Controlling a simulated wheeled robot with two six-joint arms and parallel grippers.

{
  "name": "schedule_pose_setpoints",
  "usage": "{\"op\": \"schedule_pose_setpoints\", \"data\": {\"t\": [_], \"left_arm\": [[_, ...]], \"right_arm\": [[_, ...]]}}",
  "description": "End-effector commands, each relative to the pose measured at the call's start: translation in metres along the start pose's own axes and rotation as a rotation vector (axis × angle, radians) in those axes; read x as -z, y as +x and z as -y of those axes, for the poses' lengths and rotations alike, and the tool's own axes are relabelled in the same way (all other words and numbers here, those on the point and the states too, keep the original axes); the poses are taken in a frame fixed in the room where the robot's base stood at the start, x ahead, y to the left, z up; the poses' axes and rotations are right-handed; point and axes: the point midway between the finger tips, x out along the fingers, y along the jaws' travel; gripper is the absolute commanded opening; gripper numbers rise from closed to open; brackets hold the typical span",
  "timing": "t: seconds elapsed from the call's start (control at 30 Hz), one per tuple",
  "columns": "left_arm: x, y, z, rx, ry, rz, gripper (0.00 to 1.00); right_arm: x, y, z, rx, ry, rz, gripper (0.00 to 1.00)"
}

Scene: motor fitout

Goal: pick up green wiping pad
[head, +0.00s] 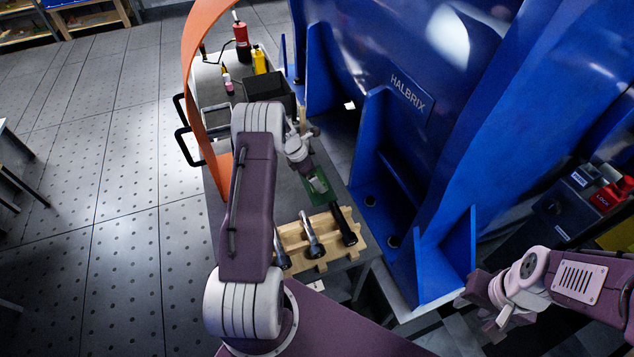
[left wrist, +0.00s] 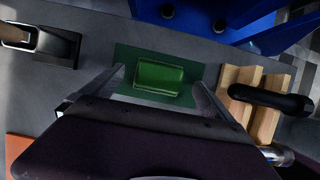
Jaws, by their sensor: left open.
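In the left wrist view my left gripper (left wrist: 158,88) is open, with one finger on each side of the pad and nothing held. My right gripper (head: 485,308) is at the lower right of the head view, away from the bench; its jaw state is unclear.
A wooden rack (head: 293,240) with black-handled tools stands close to the right of the pad in the wrist view. A black bin (head: 268,88), a yellow bottle (head: 259,60) and a red bottle (head: 241,32) stand farther back. A large blue housing (head: 440,130) rises beside the bench.

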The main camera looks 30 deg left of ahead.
Motion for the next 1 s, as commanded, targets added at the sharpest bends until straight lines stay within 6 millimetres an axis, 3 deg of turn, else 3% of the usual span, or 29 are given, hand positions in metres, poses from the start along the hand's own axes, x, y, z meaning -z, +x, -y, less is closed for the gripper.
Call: {"op": "schedule_pose_setpoints", "data": {"t": [0.03,0.13,0.4,0.63,0.67,1.0], "left_arm": [[0.002,0.013,0.000,0.002,0.000,-0.001,0.98],[0.001,0.025,0.000,0.001,0.002,-0.001,0.98],[0.000,0.029,0.000,0.000,0.001,-0.001,0.98],[0.000,0.029,0.000,0.000,0.001,-0.001,0.34],[0.000,0.029,-0.001,0.000,0.001,0.000,0.30],[-0.004,0.018,-0.001,-0.002,0.001,0.001,0.30]], "right_arm": [[-0.001,0.005,0.000,0.000,0.000,0.000,0.38],[-0.001,0.007,0.000,0.000,0.000,0.000,0.38],[-0.001,0.006,0.000,0.000,0.000,0.000,0.38],[-0.001,0.006,0.000,0.000,0.000,0.000,0.38],[-0.001,0.006,0.000,0.000,0.000,0.000,0.38],[0.000,0.003,0.000,0.000,0.000,0.000,0.38]]}}
